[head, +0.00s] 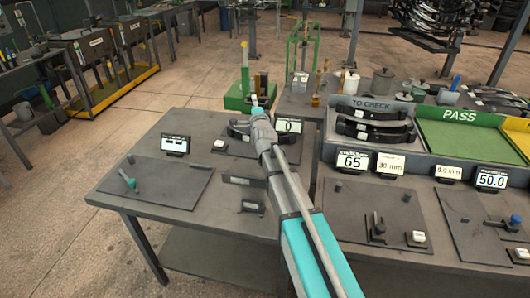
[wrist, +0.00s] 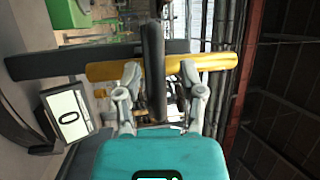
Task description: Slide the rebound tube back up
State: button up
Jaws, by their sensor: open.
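In the wrist view a yellow tube (wrist: 208,62) runs across the picture, with a dark bar or collar (wrist: 153,75) crossing it. A dark flat bar (wrist: 35,63) lies alongside at the left. I cannot tell for sure which part is the rebound tube. My gripper (wrist: 161,70) is open and empty, its fingers on either side of the dark crossing piece; contact cannot be told. In the head view my gripper (head: 257,104) is over the table's back edge, and my arm hides most of the tester. The readout (head: 288,126) shows 0; it also shows in the wrist view (wrist: 69,115).
A green block with a post (head: 245,92) stands behind my gripper. Dark plates (head: 160,180) and small displays occupy the table.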

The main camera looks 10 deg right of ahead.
jog(key=shift+f+b, duration=5)
jog(key=shift+f, duration=0.1)
jog(key=s+f+n+g+p, duration=0.1)
jog(key=s+n+g+p, duration=0.1)
jog(key=s, duration=0.3)
jog(key=s+d+f+n+g+y+p, duration=0.1)
jog(key=s+n+g+p, duration=0.1)
jog(key=s, duration=0.4)
jog(key=s+f+n+g+y+p, duration=0.1)
jog(key=s+n+g+p, duration=0.1)
jog(key=s, duration=0.3)
jog(key=shift+s+d+f+g, duration=0.2)
jog(key=shift+s+f+g, duration=0.15)
jog(key=shift+s+g, duration=0.05)
jog(key=s+n+g+p, duration=0.2)
jog(key=p, duration=0.1)
jog(key=shift+s+d+f+y, duration=0.15)
jog(key=shift+s+y, duration=0.05)
jog(key=shift+y, duration=0.1)
jog(key=s+n+g+p, duration=0.2)
jog(key=s+g, duration=0.1)
jog(key=shift+s+d+f+p, duration=0.15)
jog(key=shift+s+d+p, duration=0.05)
jog(key=shift+s+p, duration=0.1)
jog(key=shift+s+d+f+n+g+y+p, duration=0.1)
jog(key=shift+s+f+n+g+y+p, duration=0.2)
jog(key=shift+s+n+g, duration=0.35)
jog(key=shift+s+d+f+n+g+y+p, duration=0.1)
jog(key=shift+s+f+n+g, duration=0.25)
jog(key=shift+s+n+g, duration=0.25)
